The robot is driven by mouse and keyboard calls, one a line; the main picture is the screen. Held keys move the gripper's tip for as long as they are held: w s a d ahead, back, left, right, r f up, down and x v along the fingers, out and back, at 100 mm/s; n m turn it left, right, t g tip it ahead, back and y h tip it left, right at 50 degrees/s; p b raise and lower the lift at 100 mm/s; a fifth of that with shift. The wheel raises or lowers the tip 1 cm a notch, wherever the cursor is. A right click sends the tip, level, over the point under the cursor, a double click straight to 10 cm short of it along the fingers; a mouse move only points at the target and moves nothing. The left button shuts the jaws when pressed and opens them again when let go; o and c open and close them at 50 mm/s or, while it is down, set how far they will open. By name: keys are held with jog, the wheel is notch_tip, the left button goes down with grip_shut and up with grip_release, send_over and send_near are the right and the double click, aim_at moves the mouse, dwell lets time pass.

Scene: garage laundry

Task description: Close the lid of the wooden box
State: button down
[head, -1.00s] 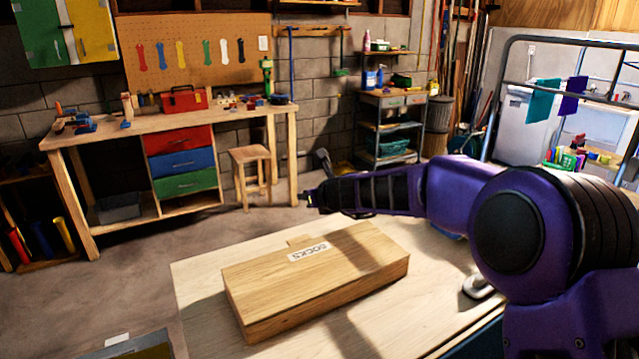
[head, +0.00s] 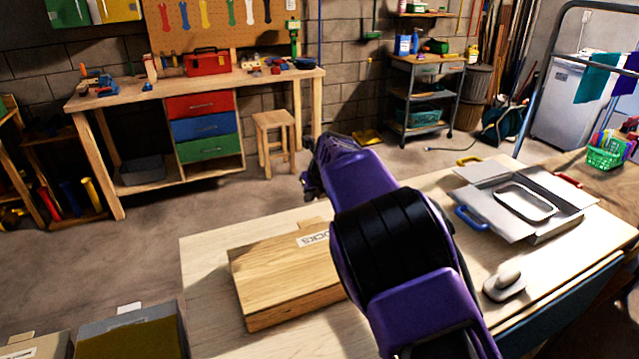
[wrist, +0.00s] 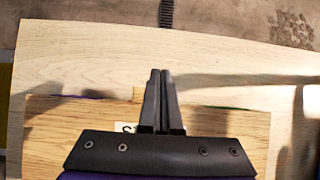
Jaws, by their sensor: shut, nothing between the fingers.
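The wooden box (head: 285,280) lies on the light wooden table with its lid down and flat. A white label reading SOCKS (head: 313,239) is on its top, partly hidden behind my arm. A small wooden tab (head: 311,224) sticks out at its far edge. In the wrist view the box top (wrist: 60,120) lies below my gripper (wrist: 160,75), and the label is mostly covered. My gripper is shut and empty, its fingertips over the table just beyond the box's tab edge. In the head view my gripper (head: 308,185) is above the table's far edge, apart from the box.
On the table's right are an open grey box (head: 480,215) with flaps, a tray (head: 525,202) and a grey iron-like object (head: 505,284). Bins (head: 130,335) stand at lower left. The table's left part (head: 205,270) is clear. A stool (head: 274,140) stands beyond.

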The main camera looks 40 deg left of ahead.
jog(key=shift+a+f+g+h, duration=0.2)
jog(key=shift+f+h, duration=0.2)
jog(key=shift+f, duration=0.4)
jog(key=shift+a+f+g+h, duration=0.2)
jog(key=shift+f+h, duration=0.2)
jog(key=shift+f, duration=0.4)
jog(key=shift+a+f+g+h, duration=0.15)
jog(key=shift+f+h, duration=0.25)
jog(key=shift+f, duration=0.4)
jog(key=v, duration=1.7)
jog(key=shift+s+r, duration=0.1)
jog(key=shift+r, duration=0.05)
